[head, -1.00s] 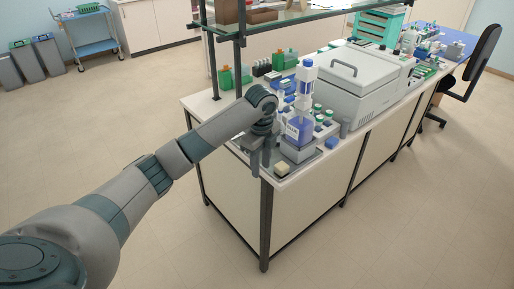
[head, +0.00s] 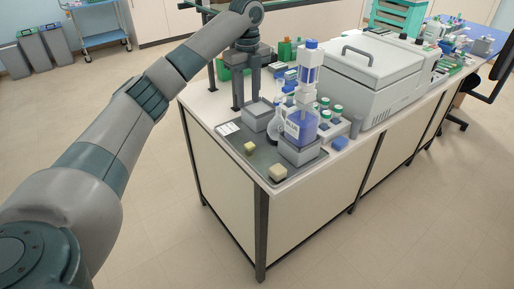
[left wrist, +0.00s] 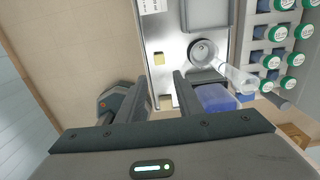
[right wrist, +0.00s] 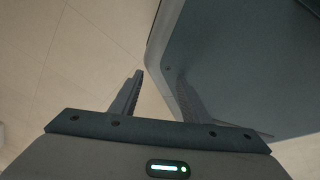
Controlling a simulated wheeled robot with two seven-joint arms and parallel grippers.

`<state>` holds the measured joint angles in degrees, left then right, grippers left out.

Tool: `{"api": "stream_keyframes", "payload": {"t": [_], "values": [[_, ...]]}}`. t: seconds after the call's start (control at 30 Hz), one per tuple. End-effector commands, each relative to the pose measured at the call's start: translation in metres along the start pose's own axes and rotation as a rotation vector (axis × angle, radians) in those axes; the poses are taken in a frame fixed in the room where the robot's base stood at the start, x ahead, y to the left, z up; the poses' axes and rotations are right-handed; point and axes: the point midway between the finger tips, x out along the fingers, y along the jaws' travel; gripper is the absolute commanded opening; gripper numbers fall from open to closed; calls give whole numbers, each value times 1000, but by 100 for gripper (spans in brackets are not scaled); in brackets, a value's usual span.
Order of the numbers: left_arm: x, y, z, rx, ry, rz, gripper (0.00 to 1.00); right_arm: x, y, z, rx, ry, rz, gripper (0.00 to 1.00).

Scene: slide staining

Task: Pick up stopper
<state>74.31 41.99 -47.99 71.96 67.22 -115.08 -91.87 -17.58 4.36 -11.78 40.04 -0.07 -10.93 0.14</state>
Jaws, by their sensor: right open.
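Two small pale pieces lie on the grey tray (head: 228,143): a yellowish one (head: 250,148) and a larger beige block (head: 278,172) near the front corner. I cannot tell for sure which is the stopper; the yellowish one looks more like it. Both show in the left wrist view, the yellowish one (left wrist: 159,59) and the beige one (left wrist: 167,101) beyond and between my fingers. My left gripper (head: 246,104) is open and empty, above the back left of the tray by a grey box (head: 258,118). My right gripper (right wrist: 158,95) is open and empty over the floor.
Green-capped vials (head: 325,104) and a large grey machine (head: 372,80) stand beyond. The tray's front left is fairly clear.

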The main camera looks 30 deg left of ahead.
Motion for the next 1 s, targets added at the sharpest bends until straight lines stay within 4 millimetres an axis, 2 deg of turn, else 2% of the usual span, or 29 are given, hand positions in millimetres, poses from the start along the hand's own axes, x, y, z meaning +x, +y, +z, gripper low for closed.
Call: {"api": "stream_keyframes", "payload": {"t": [0.07, 0.4, 0.57, 0.77, 0.83, 0.9, 1.0], "values": [[2, 1, 2, 2, 1, -1, 33, 5, -1, 0, 0, 3, -1, 42], [0, 1, 2, 3, 2, -1, 33, 4, -1, -1, 0, 6, -1, 42], [6, 1, 2, 3, 2, -1, 33, 3, 0, 1, 0, 0, 0, 42], [29, 2, 2, 2, 4, 2, 33, 0, 1, 10, 0, -23, 1, 42], [40, 2, 2, 2, 3, 2, 33, -4, 2, 20, 1, -48, 3, 42], [52, 2, 1, 2, 3, 2, 33, -8, 6, 39, 2, -89, 7, 42], [71, 2, 1, 2, 2, 3, 33, -13, 8, 45, 2, -104, 8, 42]]}}
